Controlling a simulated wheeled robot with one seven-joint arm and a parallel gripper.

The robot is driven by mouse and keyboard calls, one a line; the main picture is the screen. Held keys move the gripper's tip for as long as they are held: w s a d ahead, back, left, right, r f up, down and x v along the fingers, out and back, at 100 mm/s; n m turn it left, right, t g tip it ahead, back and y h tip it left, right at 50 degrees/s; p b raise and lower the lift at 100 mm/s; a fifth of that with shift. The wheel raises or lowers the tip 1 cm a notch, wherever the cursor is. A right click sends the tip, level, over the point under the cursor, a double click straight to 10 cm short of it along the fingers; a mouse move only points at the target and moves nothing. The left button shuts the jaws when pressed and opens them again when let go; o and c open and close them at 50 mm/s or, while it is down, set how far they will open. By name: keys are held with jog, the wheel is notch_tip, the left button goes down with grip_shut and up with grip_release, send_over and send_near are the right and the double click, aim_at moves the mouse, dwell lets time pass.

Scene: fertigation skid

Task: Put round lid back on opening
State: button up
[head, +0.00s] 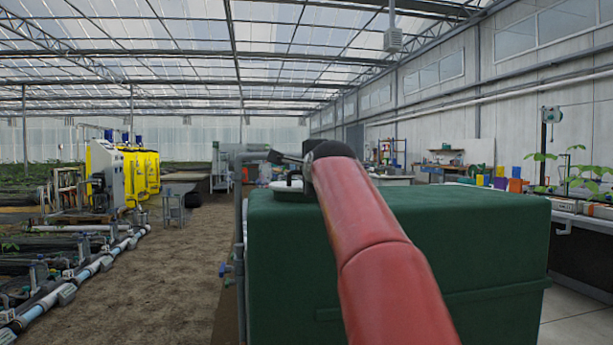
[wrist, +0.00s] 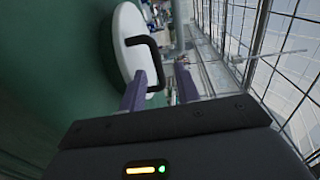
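The round white lid (wrist: 128,28) with a black bar handle (wrist: 157,62) shows edge-on in the wrist view, against the green tank top. In the head view the lid (head: 278,185) is on top of the green tank (head: 450,235), left of my red arm and partly hidden by it. My gripper (wrist: 162,84) is open, with its two fingers apart. The handle shows between and just beyond the fingertips; I see no grip on it. No opening is visible, and I cannot tell whether the lid covers one.
Grey piping (head: 239,210) with a blue valve runs up the tank's left side. A soil path (head: 165,290) lies left of the tank. A plant bench (head: 585,215) stands to the right. Yellow tanks (head: 103,172) are far left.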

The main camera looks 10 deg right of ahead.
jog(key=s+b, duration=0.3)
jog(key=s, duration=0.6)
jog(key=s+f+n+g, duration=0.3)
jog(key=s+f+n, duration=0.3)
jog(key=s+f, duration=0.5)
jog(key=s+d+f+n+g, duration=0.1)
jog(key=s+f+n+g, duration=0.3)
jog(key=s+f, duration=0.6)
jog(key=s+f+n+g, duration=0.4)
jog(key=s+f+n, duration=0.4)
jog(key=f, duration=1.5)
jog(key=s, duration=0.3)
jog(key=shift+s+d+f, duration=0.2)
jog(key=shift+s, duration=0.1)
